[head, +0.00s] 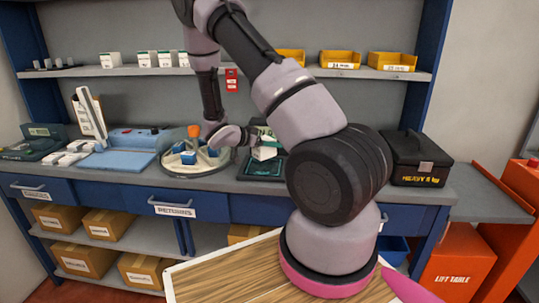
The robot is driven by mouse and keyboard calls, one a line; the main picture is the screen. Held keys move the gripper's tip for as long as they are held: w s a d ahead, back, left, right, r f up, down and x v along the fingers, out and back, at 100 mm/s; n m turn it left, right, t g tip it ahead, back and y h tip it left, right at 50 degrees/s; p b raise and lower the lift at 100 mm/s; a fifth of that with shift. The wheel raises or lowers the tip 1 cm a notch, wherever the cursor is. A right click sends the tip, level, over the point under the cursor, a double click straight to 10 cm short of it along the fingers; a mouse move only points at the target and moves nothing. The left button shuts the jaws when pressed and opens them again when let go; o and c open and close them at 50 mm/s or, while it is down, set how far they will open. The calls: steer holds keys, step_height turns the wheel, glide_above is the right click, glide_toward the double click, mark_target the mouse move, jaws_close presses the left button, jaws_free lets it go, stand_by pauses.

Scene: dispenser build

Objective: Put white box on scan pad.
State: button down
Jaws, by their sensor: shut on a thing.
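My gripper (257,141) is at the end of my arm above the middle of the counter, shut on a small white box (264,154). The white box is tilted and partly hidden by the gripper. It shows just over the dark green scan pad (262,174) on the counter. I cannot tell whether the box touches the pad. My arm hides the right side of the pad.
Left of the pad is a round tray (190,172) with blue and orange pieces. A blue mat (118,161) lies farther left. A black case (419,158) stands at the right. Several white boxes (147,59) and yellow bins (340,59) stand on the shelf above.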

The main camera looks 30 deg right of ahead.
mark_target(256, 150)
steer(key=shift+f, duration=2.1)
steer(key=shift+f, duration=0.1)
jaws_free()
steer(key=v, duration=1.2)
steer(key=shift+r, duration=0.25)
steer(key=s+a+r+n+t+y, duration=0.2)
steer(key=s+r+n+y, duration=0.4)
steer(key=s+r, duration=0.5)
steer(key=s+a+r+n+t+y, duration=0.2)
steer(key=s+a+r+n+y, duration=0.3)
steer(key=r, duration=1.5)
steer(key=s+y, duration=0.4)
steer(key=s, duration=0.3)
steer(key=shift+s+n+t, duration=0.25)
steer(key=shift+n+t, duration=0.05)
steer(key=shift+n, duration=0.1)
